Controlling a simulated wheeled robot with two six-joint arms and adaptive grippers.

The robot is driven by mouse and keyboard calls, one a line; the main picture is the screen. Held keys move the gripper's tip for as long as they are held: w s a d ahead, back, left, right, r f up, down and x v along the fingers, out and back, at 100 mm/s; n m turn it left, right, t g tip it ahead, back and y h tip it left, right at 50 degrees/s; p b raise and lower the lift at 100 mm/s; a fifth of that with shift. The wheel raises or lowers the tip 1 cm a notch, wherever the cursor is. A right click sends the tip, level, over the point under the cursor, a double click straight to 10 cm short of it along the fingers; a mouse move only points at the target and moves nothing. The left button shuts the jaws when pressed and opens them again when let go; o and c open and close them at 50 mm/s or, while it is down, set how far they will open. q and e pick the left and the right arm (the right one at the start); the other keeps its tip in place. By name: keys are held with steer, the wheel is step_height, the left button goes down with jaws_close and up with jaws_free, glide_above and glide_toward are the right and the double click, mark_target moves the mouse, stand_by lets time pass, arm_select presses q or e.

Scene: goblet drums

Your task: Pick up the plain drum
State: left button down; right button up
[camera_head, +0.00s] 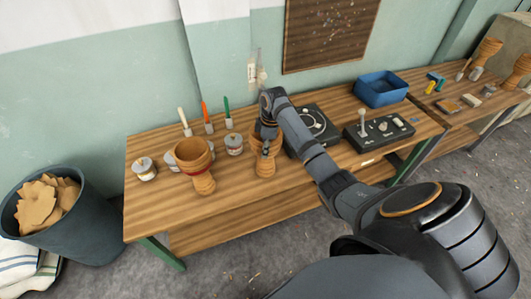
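A wooden goblet drum (263,166) without a visible band stands upright on the workbench (215,215). My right gripper (266,146) points down at its top and covers part of its bowl. The fingers overlap the drum in the picture; whether they touch or grip it cannot be told. A second goblet drum (195,162), with a red band at its waist, stands to the left. My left gripper is not in view.
Paint tins (145,168) (234,144) and brushes stand near the drums. A turntable-like device (313,129), a control box (379,132) and a blue bin (381,89) are to the right. More goblet drums (487,51) stand on the far right bench. The bench front is clear.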

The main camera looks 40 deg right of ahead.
jaws_close()
steer(key=shift+r, duration=0.1)
stand_by(0.7)
